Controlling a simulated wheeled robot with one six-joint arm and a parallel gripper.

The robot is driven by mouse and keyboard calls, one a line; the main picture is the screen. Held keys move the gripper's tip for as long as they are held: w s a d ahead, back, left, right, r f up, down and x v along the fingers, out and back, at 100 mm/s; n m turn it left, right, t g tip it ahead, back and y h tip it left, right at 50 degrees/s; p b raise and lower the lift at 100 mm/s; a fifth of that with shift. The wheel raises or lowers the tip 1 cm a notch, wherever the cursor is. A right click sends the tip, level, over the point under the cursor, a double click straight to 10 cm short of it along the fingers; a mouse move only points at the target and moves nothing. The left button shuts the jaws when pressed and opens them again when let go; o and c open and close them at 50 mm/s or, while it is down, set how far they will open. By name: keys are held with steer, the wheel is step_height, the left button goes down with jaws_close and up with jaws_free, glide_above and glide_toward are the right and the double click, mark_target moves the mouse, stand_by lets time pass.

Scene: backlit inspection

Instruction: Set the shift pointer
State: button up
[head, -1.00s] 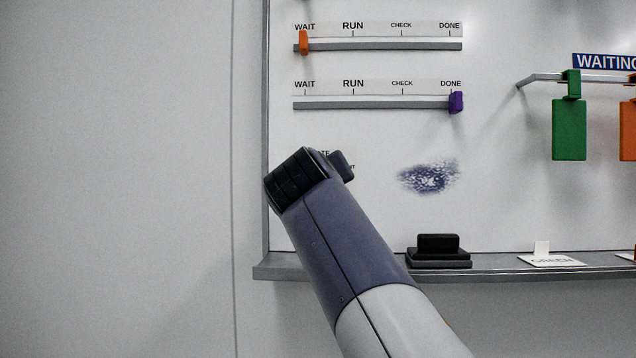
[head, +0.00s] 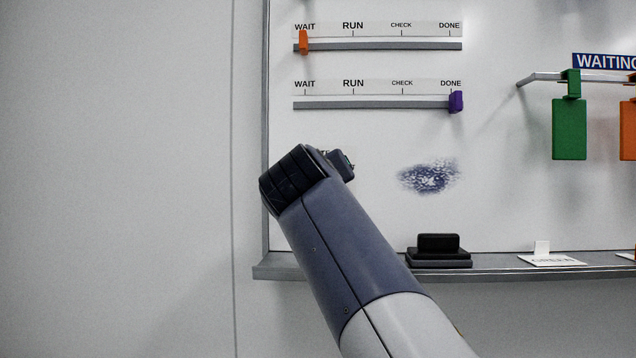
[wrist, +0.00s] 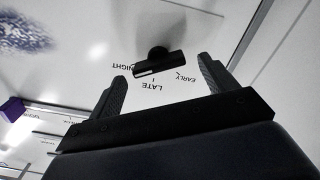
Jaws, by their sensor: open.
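The shift pointer (wrist: 158,63) is a dark bar on a round knob on the whiteboard, seen in the wrist view. A white stripe shows on its left half, near the word NIGHT. The words LATE and EARLY are printed below it and to its right, upside down in this view. My gripper (wrist: 163,80) is open, one finger to the left of the pointer and one to the right, with nothing held. In the head view my gripper (head: 341,164) is at the board's lower left, and my arm hides the pointer and its words.
Above are two slider tracks, one with an orange slider (head: 303,42), one with a purple slider (head: 456,102). A blue smudge (head: 428,177) is to the right. A black eraser (head: 438,243) stands on the ledge (head: 500,262). Green (head: 569,130) and orange (head: 628,130) tags hang from a rail.

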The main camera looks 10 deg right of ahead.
steer(key=b+v, duration=0.1)
steer(key=v, duration=0.8)
steer(key=p+x, duration=0.1)
steer(key=x, duration=0.9)
steer(key=shift+w+p, duration=0.35)
steer(key=shift+p, duration=0.05)
steer(key=shift+d, duration=0.15)
